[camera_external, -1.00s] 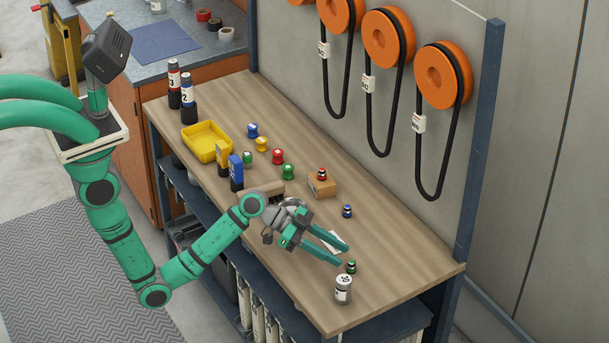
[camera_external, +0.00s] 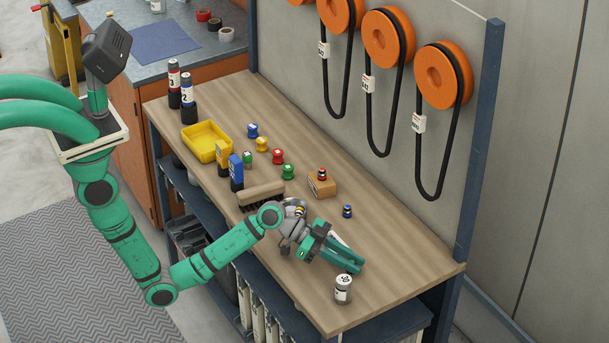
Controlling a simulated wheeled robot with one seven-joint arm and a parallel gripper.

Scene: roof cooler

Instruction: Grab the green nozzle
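My gripper (camera_external: 354,263) is low over the front right of the wooden bench (camera_external: 410,262), pointing right and down. Its two green fingers look close together, and I cannot tell whether they are shut or hold anything. The small green-topped nozzle that stood behind the white jar (camera_external: 343,289) is hidden now; the fingers cover its place. A similar blue nozzle (camera_external: 347,211) stands on the bench beyond the gripper. A similar red nozzle (camera_external: 322,174) sits on a small cardboard box (camera_external: 321,188).
A larger green-capped piece (camera_external: 288,172), a red one (camera_external: 278,156), a yellow one (camera_external: 262,144) and a blue one (camera_external: 252,130) stand farther back. A wooden-handled brush (camera_external: 262,193) lies behind my wrist. A yellow tray (camera_external: 205,141) is farther left. The bench's right end is clear.

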